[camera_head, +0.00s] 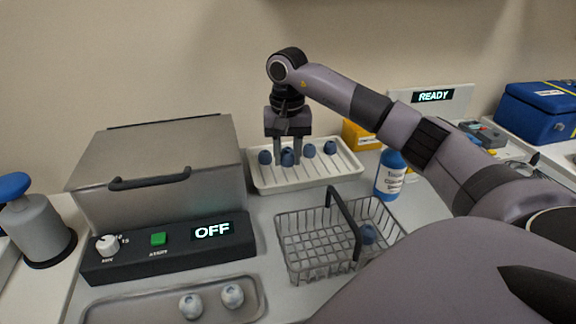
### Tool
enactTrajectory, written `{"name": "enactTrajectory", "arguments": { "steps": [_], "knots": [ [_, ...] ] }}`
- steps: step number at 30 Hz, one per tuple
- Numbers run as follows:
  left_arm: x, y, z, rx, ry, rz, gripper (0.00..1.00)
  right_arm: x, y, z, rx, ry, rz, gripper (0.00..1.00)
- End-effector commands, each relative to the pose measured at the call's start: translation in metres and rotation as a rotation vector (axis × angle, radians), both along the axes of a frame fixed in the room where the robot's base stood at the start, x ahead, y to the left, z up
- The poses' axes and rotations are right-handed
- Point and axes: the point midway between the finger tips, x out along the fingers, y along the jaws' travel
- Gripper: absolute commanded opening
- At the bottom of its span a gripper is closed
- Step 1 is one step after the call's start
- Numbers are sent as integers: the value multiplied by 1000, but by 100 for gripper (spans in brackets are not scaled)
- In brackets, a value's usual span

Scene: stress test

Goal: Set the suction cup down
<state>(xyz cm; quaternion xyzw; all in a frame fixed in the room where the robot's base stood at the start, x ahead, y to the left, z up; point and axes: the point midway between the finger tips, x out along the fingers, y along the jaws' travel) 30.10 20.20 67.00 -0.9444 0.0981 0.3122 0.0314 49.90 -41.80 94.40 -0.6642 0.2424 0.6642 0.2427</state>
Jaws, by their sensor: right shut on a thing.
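My right gripper (288,158) points straight down over the white ribbed tray (318,180) at the back. It is shut on a dark blue suction cup (287,158), which shows between its fingertips low over the left part of the tray. Whether this cup touches the tray I cannot tell. Other dark blue suction cups stand in the tray, one to the left (265,157) and two to the right, a nearer one (309,151) and a farther one (330,147). My left gripper is not in view.
A lidded metal bath (160,170) reading OFF stands left. A grey tray (135,308) holds two pale round pieces. A blue bottle (390,175) stands right of the white tray.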

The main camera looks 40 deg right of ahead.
Motion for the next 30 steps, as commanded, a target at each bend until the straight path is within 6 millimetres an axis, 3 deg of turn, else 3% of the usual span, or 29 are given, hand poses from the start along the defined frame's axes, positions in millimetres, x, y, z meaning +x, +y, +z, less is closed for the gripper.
{"name": "enactTrajectory", "arguments": {
  "steps": [8,19,20,21,22,30],
  "knots": [
    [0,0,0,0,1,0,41,-1,0,-35,0,3,0,6],
    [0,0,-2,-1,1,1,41,0,0,-40,0,0,0,6],
    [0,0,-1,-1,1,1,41,0,0,-40,-1,-1,0,40],
    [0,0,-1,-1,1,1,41,0,0,-39,-1,-1,0,54],
    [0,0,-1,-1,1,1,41,0,0,-39,0,0,0,60],
    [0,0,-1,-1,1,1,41,0,0,-38,0,0,0,60]
  ]
}}
